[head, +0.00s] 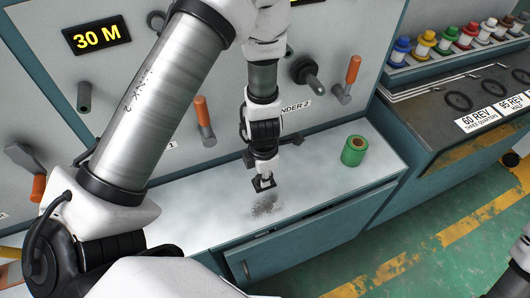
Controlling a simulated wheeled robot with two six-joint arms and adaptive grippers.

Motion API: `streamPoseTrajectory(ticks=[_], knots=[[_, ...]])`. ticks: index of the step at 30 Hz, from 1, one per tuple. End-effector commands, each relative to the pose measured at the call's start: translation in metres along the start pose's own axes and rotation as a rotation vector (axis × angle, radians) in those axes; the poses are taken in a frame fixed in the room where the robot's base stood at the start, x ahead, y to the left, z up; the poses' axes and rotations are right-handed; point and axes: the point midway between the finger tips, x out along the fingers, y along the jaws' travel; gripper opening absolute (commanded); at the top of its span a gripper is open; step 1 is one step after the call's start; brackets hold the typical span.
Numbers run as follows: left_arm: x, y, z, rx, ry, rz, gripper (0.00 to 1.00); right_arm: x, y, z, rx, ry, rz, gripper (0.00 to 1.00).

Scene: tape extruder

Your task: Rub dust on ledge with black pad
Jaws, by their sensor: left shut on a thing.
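The ledge (216,227) is a pale, whitish top on a teal cabinet along the machine's front. A dark grey, speckled dust patch (266,205) lies on it near the front edge. My left gripper (265,178) points down just above the far side of the patch. It is shut on the black pad (264,184), a small dark piece at its fingertips. I cannot tell whether the pad touches the ledge. Part of my right arm shows at the right edge, but its gripper is out of view.
A green tape roll (354,150) stands on the ledge right of the dust. Orange-handled levers (204,120) and a dark knob (305,71) stick out of the panel behind. A bench with coloured spools (424,43) stands at right. The ledge between dust and roll is clear.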

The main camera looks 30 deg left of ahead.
Motion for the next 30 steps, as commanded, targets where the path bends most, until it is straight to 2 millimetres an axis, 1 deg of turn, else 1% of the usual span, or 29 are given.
streamPoseTrajectory(ticks=[1,6,9,27,30], knots=[[-0.009,0.000,-0.001,0.001,0.000,-0.001,0.00,-0.009,0.000,0.000,0.000,0.000,0.000,0.90],[-0.022,0.001,-0.003,0.005,0.000,-0.001,0.00,-0.023,0.000,0.000,0.000,0.000,0.000,0.90],[-0.025,0.001,-0.004,0.007,0.000,-0.001,0.00,-0.027,0.000,0.000,0.000,0.000,0.000,0.90],[-0.025,0.002,-0.004,0.011,0.000,0.000,0.00,-0.027,0.000,0.000,0.000,0.000,0.000,0.90],[-0.025,0.002,-0.004,0.057,0.000,-0.001,0.00,-0.027,0.000,0.000,0.000,0.000,0.000,0.90]])
